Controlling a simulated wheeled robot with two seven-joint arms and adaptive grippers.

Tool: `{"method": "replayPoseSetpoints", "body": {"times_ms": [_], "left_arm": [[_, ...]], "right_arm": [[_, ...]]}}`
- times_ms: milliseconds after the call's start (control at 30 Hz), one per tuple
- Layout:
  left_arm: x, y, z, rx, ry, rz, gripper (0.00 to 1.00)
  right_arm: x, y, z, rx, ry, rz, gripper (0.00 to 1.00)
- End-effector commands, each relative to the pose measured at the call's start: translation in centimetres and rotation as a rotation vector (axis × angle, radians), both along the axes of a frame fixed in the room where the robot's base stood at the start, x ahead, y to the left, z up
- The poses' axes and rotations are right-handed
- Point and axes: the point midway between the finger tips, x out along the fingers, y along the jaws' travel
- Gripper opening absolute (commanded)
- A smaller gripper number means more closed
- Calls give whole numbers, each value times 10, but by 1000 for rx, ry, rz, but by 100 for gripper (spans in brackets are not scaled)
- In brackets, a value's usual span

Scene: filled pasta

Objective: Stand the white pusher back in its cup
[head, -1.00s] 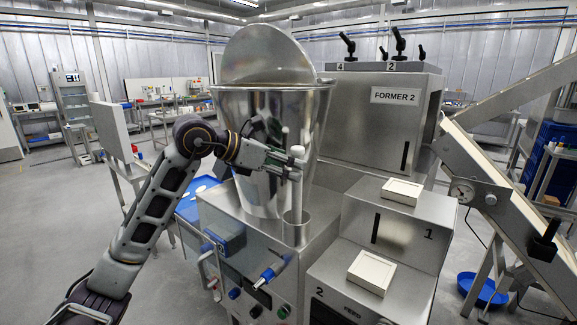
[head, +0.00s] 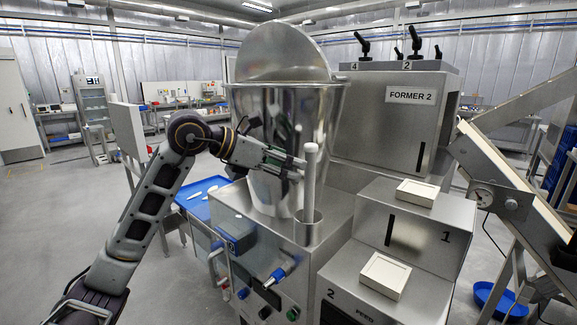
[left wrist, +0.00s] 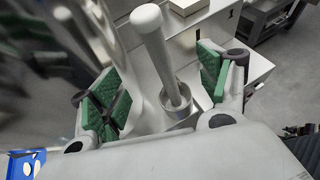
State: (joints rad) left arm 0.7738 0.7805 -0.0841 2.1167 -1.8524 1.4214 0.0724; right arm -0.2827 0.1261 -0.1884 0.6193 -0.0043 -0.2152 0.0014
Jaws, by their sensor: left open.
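The white pusher (head: 310,178) stands nearly upright with its lower end inside the small metal cup (head: 308,228) on the machine's top. The left wrist view also shows the pusher (left wrist: 156,55) rising out of the cup (left wrist: 178,108), leaning a little in that picture. My left gripper (head: 298,168) is just left of the pusher's upper part, its fingers pointing right. In the left wrist view its two green-padded fingers (left wrist: 160,85) are apart, one on each side of the pusher, with gaps to it. My right gripper is not in view.
A large steel hopper (head: 270,130) with a raised round lid stands close behind my left gripper. The FORMER 2 box (head: 395,120) and stepped feed blocks with pale square trays (head: 417,192) are to the right. A blue tray (head: 205,200) lies at left.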

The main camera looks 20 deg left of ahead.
Motion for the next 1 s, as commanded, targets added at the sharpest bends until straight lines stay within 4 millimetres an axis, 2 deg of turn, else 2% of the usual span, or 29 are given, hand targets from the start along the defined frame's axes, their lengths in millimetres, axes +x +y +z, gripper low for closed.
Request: {"method": "replayPoseSetpoints", "body": {"times_ms": [500, 1000], "left_arm": [[-14, 11, -2, 1, -1, 0, 76], [-16, 12, -2, 1, -1, 0, 76]], "right_arm": [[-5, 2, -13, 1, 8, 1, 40], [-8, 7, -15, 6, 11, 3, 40]]}}
